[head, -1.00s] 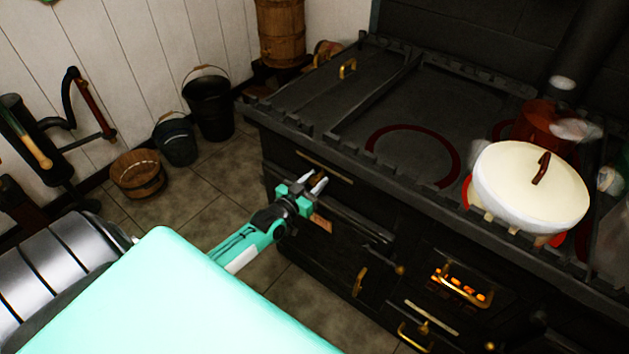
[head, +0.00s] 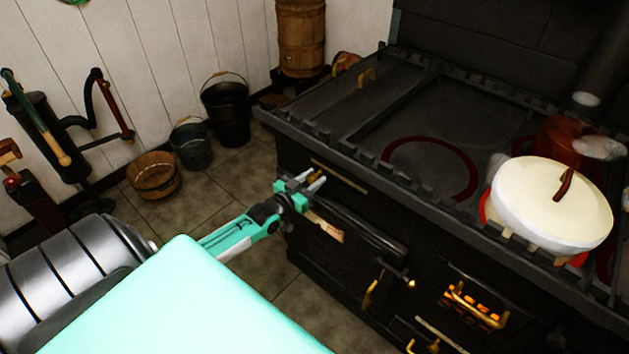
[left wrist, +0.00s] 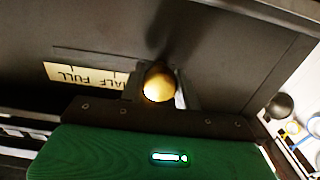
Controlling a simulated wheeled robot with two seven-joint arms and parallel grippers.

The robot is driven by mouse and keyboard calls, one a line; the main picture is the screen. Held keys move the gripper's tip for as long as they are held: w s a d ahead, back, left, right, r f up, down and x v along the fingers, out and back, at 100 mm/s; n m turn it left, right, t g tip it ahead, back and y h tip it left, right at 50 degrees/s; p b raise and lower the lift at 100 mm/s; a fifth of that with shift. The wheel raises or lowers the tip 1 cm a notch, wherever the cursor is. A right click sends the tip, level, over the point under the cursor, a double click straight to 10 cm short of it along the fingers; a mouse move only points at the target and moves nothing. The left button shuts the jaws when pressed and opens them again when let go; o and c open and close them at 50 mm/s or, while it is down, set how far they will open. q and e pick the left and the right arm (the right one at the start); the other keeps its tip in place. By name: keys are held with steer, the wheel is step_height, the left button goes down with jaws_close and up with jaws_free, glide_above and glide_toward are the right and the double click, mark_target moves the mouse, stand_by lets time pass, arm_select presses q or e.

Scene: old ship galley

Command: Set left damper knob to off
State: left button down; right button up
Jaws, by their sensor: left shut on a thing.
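The left damper knob is a round brass knob (left wrist: 158,83) on the stove's dark front. In the left wrist view it sits between the two fingers of my left gripper (left wrist: 160,92). In the head view my left gripper (head: 312,184) is at the stove's left front, shut on the knob, which is mostly hidden there by the fingers. A pale label plate (left wrist: 85,75) with HALF and FULL shows upside down beside the knob in the left wrist view. The plate also shows in the head view (head: 327,229); no OFF mark is readable. My right gripper is not in view.
The black stove (head: 335,115) has a long rail (head: 362,232) and brass door handles below the knob. A white lidded pot (head: 545,205) stands on its top at the right. Buckets (head: 228,112) and a wooden tub (head: 153,177) stand on the floor at the left.

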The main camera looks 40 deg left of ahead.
arm_select(q)
steer(key=c, duration=1)
jaws_free()
steer(key=shift+a, duration=0.35)
steer(key=shift+d, duration=0.1)
steer(key=shift+s, duration=0.5)
steer(key=s, duration=0.8)
steer(key=s+a, duration=0.1)
steer(key=s, duration=0.3)
steer(key=shift+s+a, duration=0.1)
steer(key=shift+s, duration=0.3)
